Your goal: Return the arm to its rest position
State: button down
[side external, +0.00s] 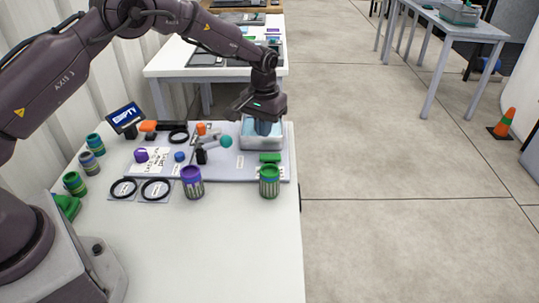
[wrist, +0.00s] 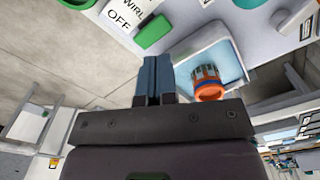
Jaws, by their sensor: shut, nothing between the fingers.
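My gripper (side external: 264,128) is over the grey tote (side external: 248,143) at the right end of the table's board, with its fingertips low near the tote's opening. In the wrist view my gripper (wrist: 156,65) has its two blue-grey fingers together with nothing between them. The tote (wrist: 228,30) shows there with a pale blue inside. A can with an orange rim (wrist: 207,90) is in or over the tote, beside the fingers and apart from them in the picture. My arm reaches across from the left.
A green block (side external: 270,157) lies in front of the tote. A green can (side external: 269,181) and a purple can (side external: 192,182) stand nearer. Black rings (side external: 155,189), a manifold with a teal knob (side external: 225,141) and an "EMPTY" sign (side external: 125,117) are leftward. The front table area is clear.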

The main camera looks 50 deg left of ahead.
jog(key=shift+s+f, duration=0.25)
jog(key=shift+s, duration=0.05)
jog(key=shift+s+f+m+g, duration=0.3)
jog(key=shift+s+f+g, duration=0.15)
jog(key=shift+s, duration=0.45)
jog(key=s+r+m+t, duration=0.1)
jog(key=s+r+t, duration=0.2)
jog(key=s+r, duration=1)
jog(key=s+d+r+m+t, duration=0.1)
jog(key=s+r+t, duration=0.2)
jog(key=s+r, duration=1)
jog(key=s, duration=0.5)
jog(key=shift+d+r, duration=0.2)
jog(key=shift+t, duration=0.25)
